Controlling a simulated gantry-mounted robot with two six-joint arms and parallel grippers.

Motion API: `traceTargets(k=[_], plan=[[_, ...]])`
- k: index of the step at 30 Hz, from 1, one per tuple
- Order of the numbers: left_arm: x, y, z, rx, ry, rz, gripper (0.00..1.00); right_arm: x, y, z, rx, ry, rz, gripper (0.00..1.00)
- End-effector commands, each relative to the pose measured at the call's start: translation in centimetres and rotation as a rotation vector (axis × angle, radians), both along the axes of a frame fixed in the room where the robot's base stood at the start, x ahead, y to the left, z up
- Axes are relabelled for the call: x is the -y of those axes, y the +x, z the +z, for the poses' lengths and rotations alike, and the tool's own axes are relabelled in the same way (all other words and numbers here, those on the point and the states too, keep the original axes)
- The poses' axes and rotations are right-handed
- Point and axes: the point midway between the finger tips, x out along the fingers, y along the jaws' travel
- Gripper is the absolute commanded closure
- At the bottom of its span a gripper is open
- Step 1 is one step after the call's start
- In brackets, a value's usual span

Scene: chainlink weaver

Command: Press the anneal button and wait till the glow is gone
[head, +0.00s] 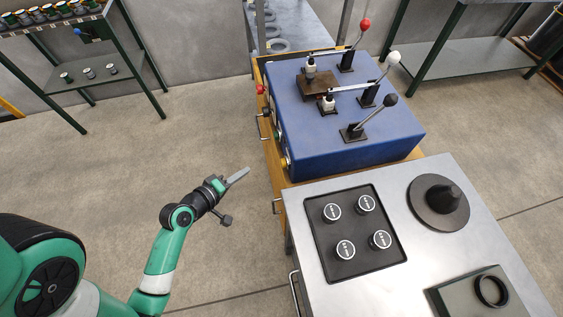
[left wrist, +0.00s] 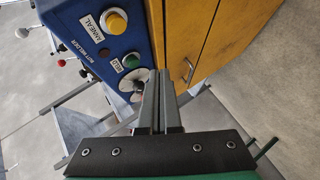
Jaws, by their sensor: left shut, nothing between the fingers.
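The blue butt welder (head: 345,115) stands on a wooden cabinet in the head view. Its front panel faces left. The yellow anneal button (left wrist: 116,21) sits in a pale collar beside the ANNEAL label (left wrist: 92,28) in the left wrist view. In the head view the button (head: 284,162) is a small yellow spot at the panel's near end. My left gripper (head: 245,171) is shut and empty, left of the panel with a gap between. Its fingers (left wrist: 158,75) point toward the panel's lower edge. No glow shows on the welder. My right gripper is out of view.
A green button (left wrist: 130,61), a dark red lamp (left wrist: 104,52) and a dial are near the anneal button. The yellow cabinet (left wrist: 205,35) lies beside the panel. A steel table (head: 300,215) with several round tins stands nearest. Floor left of the welder is clear.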

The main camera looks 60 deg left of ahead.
Motion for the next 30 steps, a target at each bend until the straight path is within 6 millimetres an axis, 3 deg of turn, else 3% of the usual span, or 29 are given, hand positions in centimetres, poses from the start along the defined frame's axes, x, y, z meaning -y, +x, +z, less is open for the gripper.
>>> traceTargets(k=[16, 30], plan=[[2.1, 6.9, 0.3, 0.001, 0.003, -0.005, 1.0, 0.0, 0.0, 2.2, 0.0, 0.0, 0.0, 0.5], [2.4, 7.9, 0.1, 0.003, 0.003, -0.002, 1.0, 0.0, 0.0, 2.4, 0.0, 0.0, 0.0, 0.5]])
